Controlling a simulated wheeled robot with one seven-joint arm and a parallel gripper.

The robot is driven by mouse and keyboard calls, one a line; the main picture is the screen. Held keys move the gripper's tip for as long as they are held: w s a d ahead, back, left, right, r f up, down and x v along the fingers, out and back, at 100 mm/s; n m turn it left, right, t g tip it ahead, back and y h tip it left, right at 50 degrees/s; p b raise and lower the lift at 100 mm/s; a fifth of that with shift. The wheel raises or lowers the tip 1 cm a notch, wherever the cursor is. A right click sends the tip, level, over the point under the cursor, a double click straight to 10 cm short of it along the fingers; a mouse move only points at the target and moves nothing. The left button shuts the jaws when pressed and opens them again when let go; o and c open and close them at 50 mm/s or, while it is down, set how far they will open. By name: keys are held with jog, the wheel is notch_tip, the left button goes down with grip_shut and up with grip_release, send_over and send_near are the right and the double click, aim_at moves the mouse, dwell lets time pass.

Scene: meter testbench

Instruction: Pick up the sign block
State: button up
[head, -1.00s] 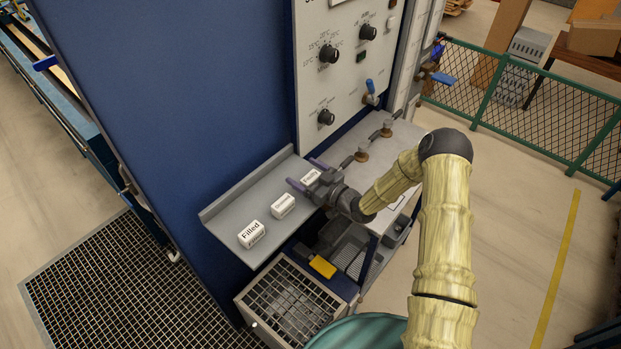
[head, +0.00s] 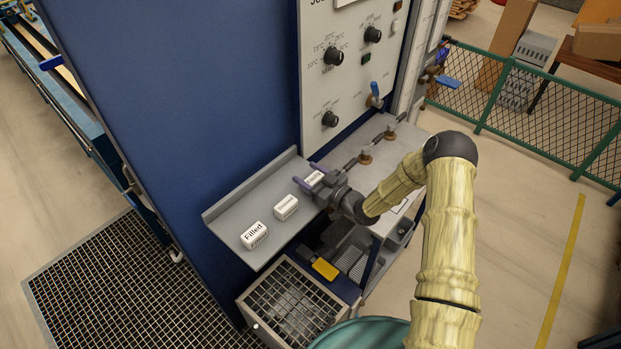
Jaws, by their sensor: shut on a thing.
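Three white sign blocks are on the grey side shelf (head: 221,217) of the blue cabinet. The nearest block (head: 254,234) reads "Filled". The middle block (head: 286,207) has print too small to read. The farthest block (head: 313,179) is between the purple fingers of my gripper (head: 309,178), which is shut on it. The gripper reaches in from the right. Part of this block is hidden by the gripper, and I cannot tell whether it touches the shelf.
The panel with black knobs (head: 333,54) and a blue-handled valve (head: 375,90) rises behind the shelf. Pipe fittings (head: 365,156) stand on the bench to the right. Below are a grated box (head: 291,304) and a yellow object (head: 325,268).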

notch_tip(320, 180, up, 10)
jog(key=b, duration=0.3)
jog(key=shift+s, duration=0.1)
dwell(0.6)
